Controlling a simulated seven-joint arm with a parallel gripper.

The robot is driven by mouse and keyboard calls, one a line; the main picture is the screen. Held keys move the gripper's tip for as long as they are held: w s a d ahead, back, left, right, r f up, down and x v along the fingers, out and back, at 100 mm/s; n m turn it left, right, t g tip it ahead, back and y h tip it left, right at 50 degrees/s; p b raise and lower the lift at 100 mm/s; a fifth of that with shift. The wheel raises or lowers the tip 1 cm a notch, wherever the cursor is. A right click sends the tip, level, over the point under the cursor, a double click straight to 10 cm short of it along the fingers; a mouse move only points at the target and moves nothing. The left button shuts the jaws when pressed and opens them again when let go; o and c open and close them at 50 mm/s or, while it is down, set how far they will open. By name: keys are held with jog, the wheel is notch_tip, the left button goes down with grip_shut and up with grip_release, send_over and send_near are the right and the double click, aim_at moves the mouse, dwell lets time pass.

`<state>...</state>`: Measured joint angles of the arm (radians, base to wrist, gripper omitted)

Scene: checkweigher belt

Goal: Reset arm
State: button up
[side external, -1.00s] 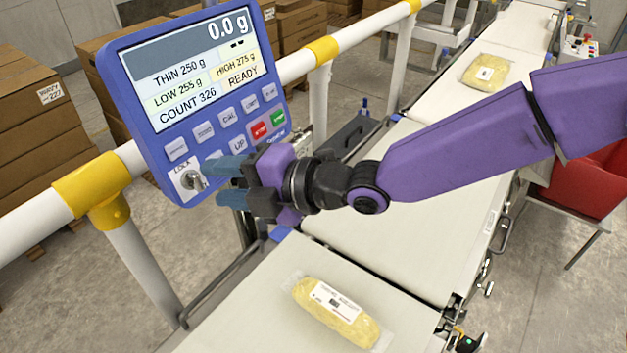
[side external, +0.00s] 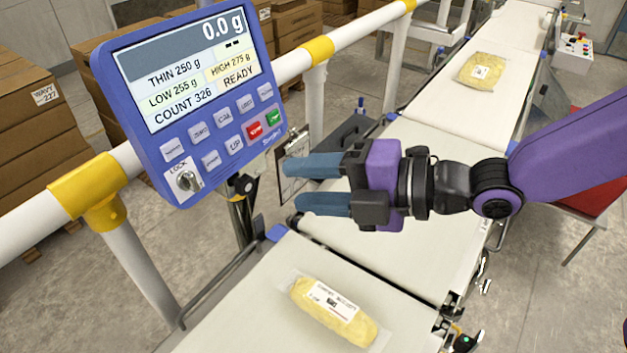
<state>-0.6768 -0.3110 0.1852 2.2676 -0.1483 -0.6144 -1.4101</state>
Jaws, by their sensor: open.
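My gripper (side external: 288,186) is open and empty, its two blue fingers pointing left above the middle belt section. It is to the right of the blue control panel (side external: 213,152), apart from it. The panel's screen (side external: 190,66) reads 0.0 g, THIN 250 g, LOW 255 g, HIGH 275 g, COUNT 326 and READY. A key switch (side external: 187,181) marked LOCK sits at the panel's lower left, with red (side external: 254,131) and green (side external: 273,118) buttons at its lower right. My gripper and wrist hide part of the belt behind them.
One yellow labelled pack (side external: 334,311) lies on the near belt (side external: 235,310), another (side external: 480,71) on the far belt (side external: 447,110). A white guard rail (side external: 30,219) with yellow joints runs along the left. A clipboard (side external: 294,168) hangs behind the fingers. A red bin (side external: 590,190) stands right.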

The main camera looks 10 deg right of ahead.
jog(key=shift+d, duration=0.15)
dwell(0.5)
jog(key=s+d+f+m+g+h, duration=0.25)
jog(key=d+m, duration=0.25)
jog(key=d, duration=0.5)
jog(key=s+d+f+m+g+h, duration=0.1)
jog(key=d+f+m+h, duration=0.3)
jog(key=d, duration=0.6)
jog(key=s+d+f+m+g+h, duration=0.1)
jog(key=s+d+m+h, duration=0.2)
jog(key=s+d, duration=0.4)
jog(key=s+d+f+m+g+h, duration=0.1)
jog(key=s+d+m, duration=0.4)
jog(key=d, duration=1)
jog(key=s+g+h, duration=0.1)
jog(key=s+h, duration=0.1)
jog(key=shift+s, duration=0.3)
